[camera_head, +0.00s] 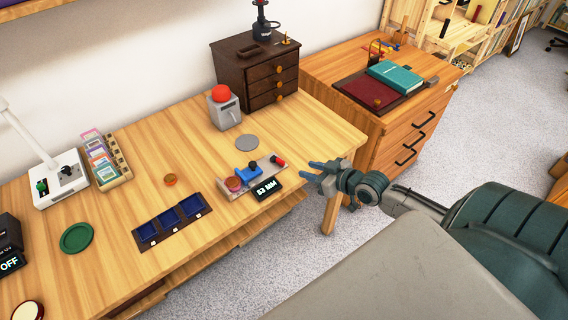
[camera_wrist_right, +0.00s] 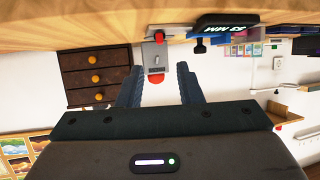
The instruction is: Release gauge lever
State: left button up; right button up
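My left gripper is out of view.
A grey box with a red dome button (camera_head: 222,108) and a dark drawer chest (camera_head: 256,72) stand behind the gauge. A blue three-pocket tray (camera_head: 172,221) lies to its left. A wooden drawer cabinet (camera_head: 395,125) stands right of the table.

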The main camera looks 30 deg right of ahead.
aim_at(284, 162)
jog(key=x, duration=0.9)
jog(key=shift+b, duration=0.35)
jog(key=shift+w+a+f, duration=0.1)
jog(key=shift+w+f, duration=0.15)
jog(key=shift+w, duration=0.2)
